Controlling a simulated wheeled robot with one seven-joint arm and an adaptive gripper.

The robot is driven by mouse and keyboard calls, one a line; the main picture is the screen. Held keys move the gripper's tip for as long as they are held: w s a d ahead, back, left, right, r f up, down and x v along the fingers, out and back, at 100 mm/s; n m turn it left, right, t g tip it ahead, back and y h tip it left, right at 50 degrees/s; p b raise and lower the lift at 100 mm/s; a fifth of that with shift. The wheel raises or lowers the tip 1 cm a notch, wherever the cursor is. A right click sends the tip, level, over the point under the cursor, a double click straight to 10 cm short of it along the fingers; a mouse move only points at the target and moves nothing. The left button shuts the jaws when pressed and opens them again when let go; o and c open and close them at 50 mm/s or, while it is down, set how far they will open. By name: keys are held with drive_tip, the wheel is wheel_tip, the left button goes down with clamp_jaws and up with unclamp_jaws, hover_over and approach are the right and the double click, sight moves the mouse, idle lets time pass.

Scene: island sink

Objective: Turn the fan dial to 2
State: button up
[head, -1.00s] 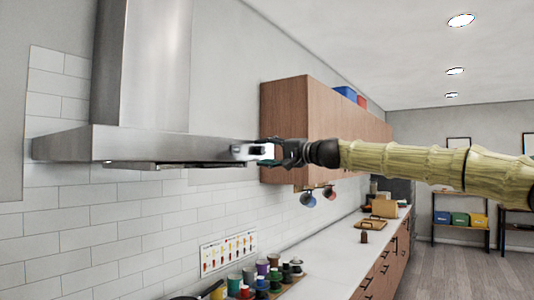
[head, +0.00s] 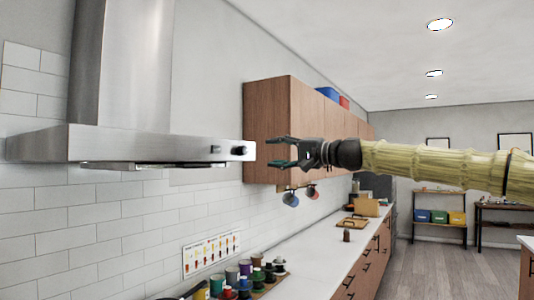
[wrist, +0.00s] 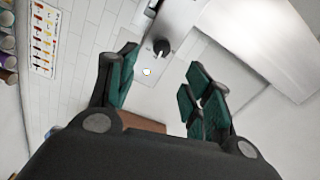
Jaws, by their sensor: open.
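The fan dial (head: 239,150) is a small black knob at the right end of the steel range hood's front panel. It also shows in the wrist view (wrist: 161,47), above and between the fingers, with a small pale pointer mark. The number it points to is too small to read. My gripper (head: 274,152) has dark green finger pads, spread apart and empty. In the head view it is to the right of the dial with a visible gap. In the wrist view the fingers (wrist: 162,72) point toward the dial without visible contact.
A small square switch (head: 215,150) sits left of the dial on the range hood (head: 150,147). Wooden wall cabinets (head: 269,130) are behind my gripper. Below are a counter (head: 310,275), several jars and a chart (head: 211,253) on the tiled wall.

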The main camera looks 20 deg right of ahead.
sight(246, 150)
drive_tip(key=shift+v, duration=0.85)
drive_tip(key=shift+w+a+r+n+h+p, duration=0.15)
drive_tip(key=shift+w+a+n+p, duration=0.8)
drive_tip(key=shift+w+a+n, duration=0.75)
drive_tip(key=shift+w+a+r+n+h+p, duration=0.15)
drive_tip(key=shift+w+a+n+p, duration=0.75)
drive_tip(key=shift+w+n, duration=0.9)
drive_tip(key=shift+w+a+r+n+h+p, duration=0.15)
drive_tip(key=shift+w+a+n+p, duration=1)
drive_tip(key=shift+n, duration=1.15)
drive_tip(key=shift+a, duration=0.1)
drive_tip(key=c, duration=1)
